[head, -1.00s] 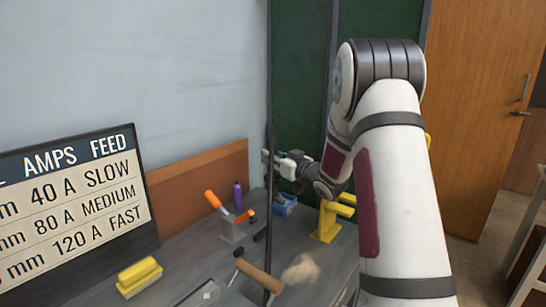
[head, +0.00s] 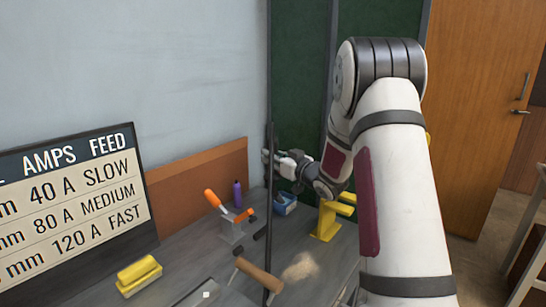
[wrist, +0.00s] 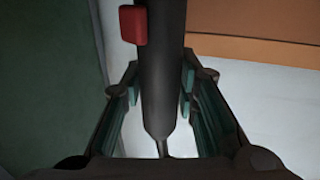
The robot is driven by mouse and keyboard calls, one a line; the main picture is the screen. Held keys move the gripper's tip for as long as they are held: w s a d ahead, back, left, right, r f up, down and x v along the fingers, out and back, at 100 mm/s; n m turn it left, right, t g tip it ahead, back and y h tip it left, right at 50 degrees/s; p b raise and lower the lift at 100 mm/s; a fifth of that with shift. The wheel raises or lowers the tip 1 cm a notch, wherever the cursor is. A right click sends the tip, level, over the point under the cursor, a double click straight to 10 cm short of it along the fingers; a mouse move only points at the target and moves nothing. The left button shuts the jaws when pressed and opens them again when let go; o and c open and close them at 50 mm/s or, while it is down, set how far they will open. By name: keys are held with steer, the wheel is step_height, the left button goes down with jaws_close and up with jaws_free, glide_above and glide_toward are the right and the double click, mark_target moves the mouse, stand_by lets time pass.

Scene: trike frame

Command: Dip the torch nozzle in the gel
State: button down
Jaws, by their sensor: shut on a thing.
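My gripper (wrist: 160,85) is shut on the torch (wrist: 160,60), a dark grey tapered body with a red trigger block on its side. The body narrows to a thin end at the bottom of the wrist view. In the head view my gripper (head: 268,158) is above the back of the bench, and the torch (head: 270,135) shows as a dark upright shape there. A small blue container (head: 286,204), which looks like the gel pot, stands on the bench below and slightly right of my gripper. The gel surface and any contact with the nozzle cannot be made out.
A yellow stand (head: 328,222) is right of the blue container. An orange-handled tool in a grey block (head: 230,230), a purple bottle (head: 238,193), a wooden-handled tool (head: 258,275) and a yellow block (head: 139,275) are left and in front. A settings board (head: 75,205) stands left.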

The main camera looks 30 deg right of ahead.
mark_target(273, 136)
steer(key=shift+r, duration=0.2)
steer(key=shift+r+p, duration=2.45)
steer(key=shift+r, duration=1)
